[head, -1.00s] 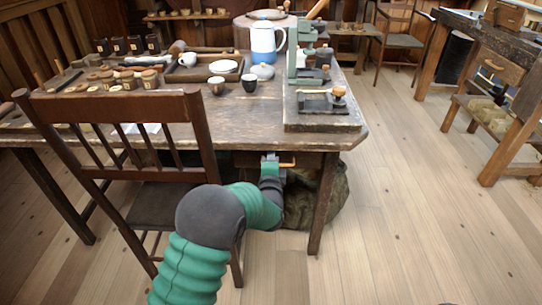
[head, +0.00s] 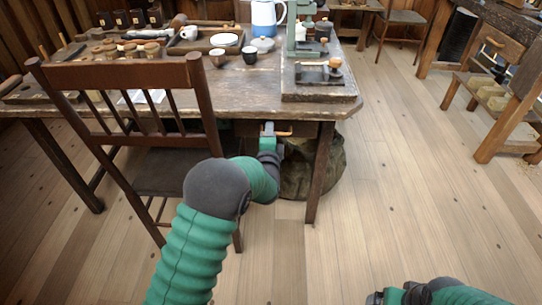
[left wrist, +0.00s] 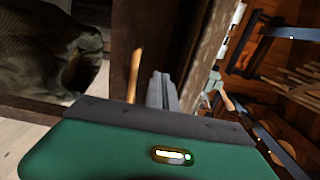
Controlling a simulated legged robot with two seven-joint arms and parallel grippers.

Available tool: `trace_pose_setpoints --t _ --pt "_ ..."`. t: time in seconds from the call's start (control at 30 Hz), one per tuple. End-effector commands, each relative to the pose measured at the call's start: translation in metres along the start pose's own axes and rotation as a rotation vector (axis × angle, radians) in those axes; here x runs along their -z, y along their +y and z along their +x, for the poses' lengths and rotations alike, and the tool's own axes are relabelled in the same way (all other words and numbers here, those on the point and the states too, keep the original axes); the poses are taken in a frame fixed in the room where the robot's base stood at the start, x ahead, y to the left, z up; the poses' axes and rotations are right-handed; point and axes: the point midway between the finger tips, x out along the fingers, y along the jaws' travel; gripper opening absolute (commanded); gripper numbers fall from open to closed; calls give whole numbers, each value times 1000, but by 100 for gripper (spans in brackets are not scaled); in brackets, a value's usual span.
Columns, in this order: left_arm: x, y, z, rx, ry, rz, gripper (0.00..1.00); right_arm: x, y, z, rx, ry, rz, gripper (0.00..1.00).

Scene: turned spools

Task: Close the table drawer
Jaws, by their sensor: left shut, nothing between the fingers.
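The table drawer (head: 303,130) shows as a dark wooden front under the near edge of the worn table (head: 240,102). Its light wooden handle (head: 285,134) also shows in the left wrist view (left wrist: 134,72). I cannot tell how far the drawer stands out. My left gripper (head: 268,128) is shut and empty at the drawer front, beside the handle; its closed fingers (left wrist: 160,88) show in the left wrist view. Whether they touch the front is unclear. My right gripper (head: 374,297) shows only partly at the bottom edge, far from the drawer.
A wooden chair (head: 135,76) stands left of my left arm, close to the table. A dark sack (head: 318,165) lies under the table behind the table leg (head: 320,178). Cups, a blue pitcher (head: 264,18) and a green machine stand on top.

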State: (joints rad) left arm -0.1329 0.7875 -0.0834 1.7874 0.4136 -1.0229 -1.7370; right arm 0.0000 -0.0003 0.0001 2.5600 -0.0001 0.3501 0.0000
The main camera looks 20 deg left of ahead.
Motion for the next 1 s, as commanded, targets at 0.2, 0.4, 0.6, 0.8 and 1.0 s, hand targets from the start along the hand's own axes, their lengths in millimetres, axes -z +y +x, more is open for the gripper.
trace_pose_setpoints --t 0.2,0.4,0.6,0.8,1.0 --pt "-2 1 -37 -10 1 -5 0 4 0 -18 0 0 1 94" --pt "-1 -1 -77 -7 2 -1 0 8 0 -32 0 0 0 94" --pt "1 2 -99 -6 1 -1 0 9 0 -36 0 0 0 94" --pt "-1 5 -101 -33 5 -40 0 8 0 -36 0 0 0 94" --pt "-2 35 -138 -434 1 -500 0 8 0 -36 0 0 0 94"
